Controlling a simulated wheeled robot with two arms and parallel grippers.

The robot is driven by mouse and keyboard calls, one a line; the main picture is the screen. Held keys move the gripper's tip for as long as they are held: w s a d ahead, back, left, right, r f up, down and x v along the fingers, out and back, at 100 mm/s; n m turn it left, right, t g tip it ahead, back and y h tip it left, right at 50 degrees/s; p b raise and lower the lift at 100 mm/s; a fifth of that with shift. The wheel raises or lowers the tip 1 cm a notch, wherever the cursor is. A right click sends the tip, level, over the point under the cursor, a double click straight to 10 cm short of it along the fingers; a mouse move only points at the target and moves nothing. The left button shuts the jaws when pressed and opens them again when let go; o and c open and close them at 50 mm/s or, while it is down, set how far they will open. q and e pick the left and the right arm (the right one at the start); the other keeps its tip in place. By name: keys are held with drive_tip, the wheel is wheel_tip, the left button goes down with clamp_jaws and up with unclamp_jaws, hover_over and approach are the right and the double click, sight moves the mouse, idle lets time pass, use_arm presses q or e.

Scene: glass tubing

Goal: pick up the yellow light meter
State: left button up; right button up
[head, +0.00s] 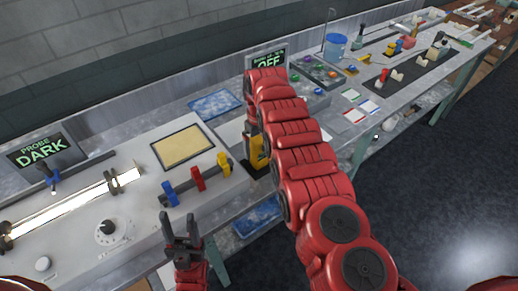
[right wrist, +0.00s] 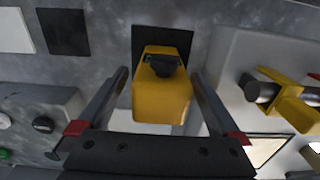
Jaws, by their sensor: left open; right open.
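The yellow light meter (right wrist: 162,98) stands on a black square pad (right wrist: 165,38) in the right wrist view, with a dark knob on top. In the head view the meter (head: 255,150) is partly hidden behind my red right arm. My right gripper (right wrist: 160,77) is open, with one finger on each side of the meter. I cannot tell whether either finger touches it. In the head view the right gripper is hidden by the arm. My left gripper (head: 181,222) is open and empty, in front of the bench edge.
A light-grey console (head: 130,230) with a glowing tube (head: 70,208), and blue, red and yellow clamps on a bar (head: 197,180), stands left of the meter. A dark box with coloured buttons (head: 318,72) is beyond it. A blue mat (head: 214,103) lies behind.

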clamp_jaws()
idle(0.5)
